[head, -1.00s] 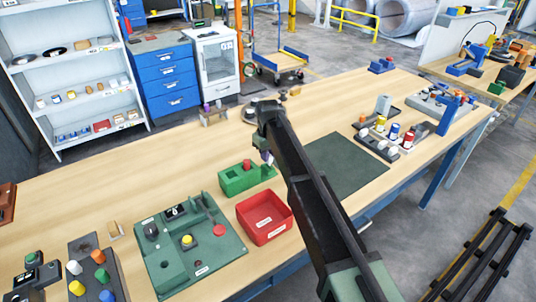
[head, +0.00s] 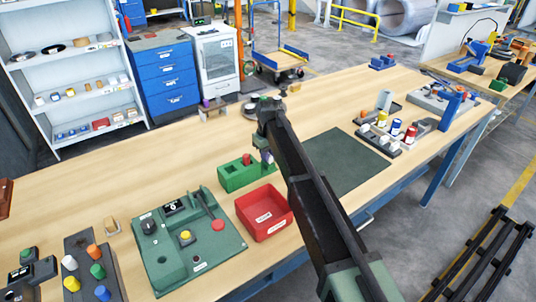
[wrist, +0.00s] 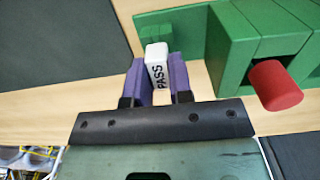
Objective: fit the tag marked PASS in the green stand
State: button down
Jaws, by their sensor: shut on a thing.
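My gripper (wrist: 158,80) is shut on the white tag (wrist: 157,65), with a purple finger on each side of it. The black letters PASS show on the tag and read sideways. The green stand (wrist: 220,35) is just beyond, with a low block directly past the tag and a taller block with a red peg to the right. I cannot tell whether the tag touches the low block. In the head view the green stand (head: 234,180) lies left of my gripper (head: 266,157), and the tag cannot be made out.
A red bin (head: 265,212) stands in front of the green stand. A green panel (head: 187,240) with knobs and a lever is to the left. A dark mat (head: 345,165) lies to the right, with bare wood around it. Several small bottles (head: 396,128) stand farther right.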

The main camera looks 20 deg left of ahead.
jog(key=shift+f, duration=0.3)
jog(key=c, duration=0.9)
grip_release()
jog(key=shift+r, duration=0.1)
jog(key=shift+c, duration=0.2)
notch_tip(320, 180, up, 11)
jog(key=p, duration=1)
jog(key=shift+p, duration=0.3)
